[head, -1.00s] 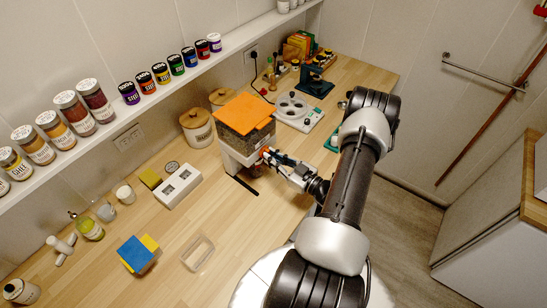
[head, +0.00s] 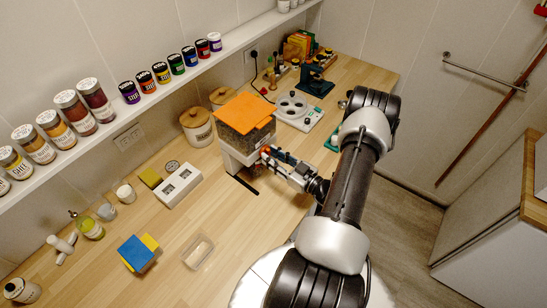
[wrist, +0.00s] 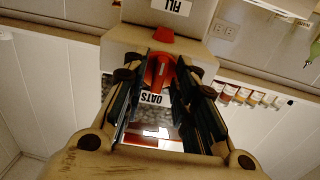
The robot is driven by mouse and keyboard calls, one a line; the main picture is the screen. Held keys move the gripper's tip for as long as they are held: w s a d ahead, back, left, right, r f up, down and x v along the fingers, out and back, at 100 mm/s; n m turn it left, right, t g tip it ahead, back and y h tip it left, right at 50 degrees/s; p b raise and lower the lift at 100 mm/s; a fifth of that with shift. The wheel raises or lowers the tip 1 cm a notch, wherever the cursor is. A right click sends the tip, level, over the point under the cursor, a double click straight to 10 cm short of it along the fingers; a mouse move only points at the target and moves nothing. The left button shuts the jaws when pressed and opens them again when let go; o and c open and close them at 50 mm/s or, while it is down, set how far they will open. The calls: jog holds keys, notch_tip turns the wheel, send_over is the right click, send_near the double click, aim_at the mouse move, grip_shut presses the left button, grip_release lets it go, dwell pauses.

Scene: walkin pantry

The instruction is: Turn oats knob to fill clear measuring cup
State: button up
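The oats dispenser has an orange lid (head: 245,112), a clear bin of brown grains and a white base. In the wrist view, its red-orange oats knob (wrist: 158,73) sits by an upside-down OATS label (wrist: 152,98). My gripper (head: 268,153) is at the dispenser's front right side.
A white two-window box (head: 179,186) and wooden-lidded canister (head: 197,127) stand left of the dispenser. A white device (head: 299,112) stands behind it.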

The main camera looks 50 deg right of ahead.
dwell(0.3)
jog(key=s, duration=1.2)
jog(key=shift+d, duration=0.1)
